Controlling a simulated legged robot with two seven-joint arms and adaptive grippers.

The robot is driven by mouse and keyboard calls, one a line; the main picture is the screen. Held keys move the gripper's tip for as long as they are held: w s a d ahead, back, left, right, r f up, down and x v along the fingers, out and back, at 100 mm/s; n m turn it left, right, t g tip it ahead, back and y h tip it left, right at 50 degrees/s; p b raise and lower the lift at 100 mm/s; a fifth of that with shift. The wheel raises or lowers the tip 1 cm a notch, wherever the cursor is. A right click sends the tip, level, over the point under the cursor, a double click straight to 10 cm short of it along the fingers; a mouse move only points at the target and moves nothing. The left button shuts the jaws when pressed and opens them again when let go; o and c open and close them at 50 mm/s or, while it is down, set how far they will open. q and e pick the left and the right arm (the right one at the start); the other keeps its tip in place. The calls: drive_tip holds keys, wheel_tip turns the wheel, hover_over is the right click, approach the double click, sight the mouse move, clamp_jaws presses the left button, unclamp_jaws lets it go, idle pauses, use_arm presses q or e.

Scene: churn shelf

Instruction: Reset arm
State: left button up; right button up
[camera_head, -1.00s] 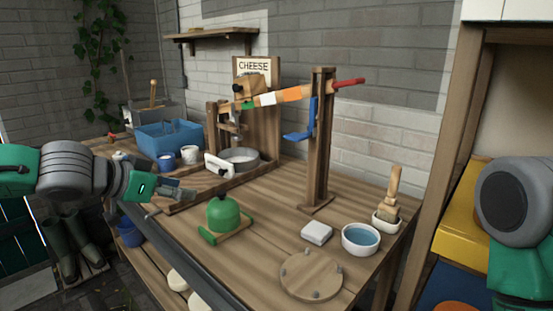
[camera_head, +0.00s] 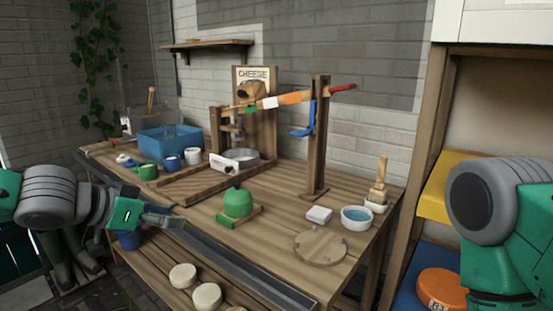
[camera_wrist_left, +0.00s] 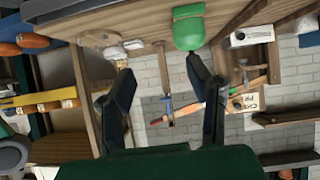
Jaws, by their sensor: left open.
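My left gripper (camera_head: 164,217) is in front of the wooden table's front edge, on the left in the head view. It holds nothing. In the left wrist view its two dark fingers (camera_wrist_left: 163,82) stand apart, with the table and wall seen beyond them. My right arm shows at the right edge of the head view, but its gripper is out of the picture. The wooden table (camera_head: 190,235) bears a wooden press with a striped lever (camera_head: 285,99), a white-handled pan (camera_head: 224,164) and a green weight (camera_head: 237,203).
On the table stand a blue bin (camera_head: 168,142), mugs (camera_head: 171,162), a bowl of water (camera_head: 357,218), a brush (camera_head: 381,178) and a round board (camera_head: 320,246). Cheese wheels (camera_head: 207,296) lie on the lower shelf. A shelf unit (camera_head: 424,130) stands at right.

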use_arm(q)
drive_tip(key=s+d+f+n+g, duration=0.1)
drive_tip(key=s+d+f+g, duration=0.25)
drive_tip(key=s+f, duration=0.45)
drive_tip(key=s+d+f+n+g+h, duration=0.15)
drive_tip(key=s+d+f, duration=0.25)
drive_tip(key=s+f, duration=0.4)
drive_tip(key=s+d+f+n+g+y, duration=0.1)
drive_tip(key=s+d+f+g, duration=0.3)
drive_tip(key=s+f, duration=0.4)
drive_tip(key=s+a+f+n+y, duration=0.3)
drive_tip(key=s+a+f+y, duration=0.1)
drive_tip(key=s+a+f, duration=0.45)
drive_tip(key=s+a+f+y, duration=0.2)
drive_tip(key=s+a+y, duration=0.1)
drive_tip(key=a, duration=0.5)
drive_tip(key=shift+a+f+t+y, duration=0.2)
drive_tip(key=shift+a+t+y, duration=0.15)
drive_tip(key=shift+t, duration=0.05)
drive_tip(key=shift+s, duration=0.1)
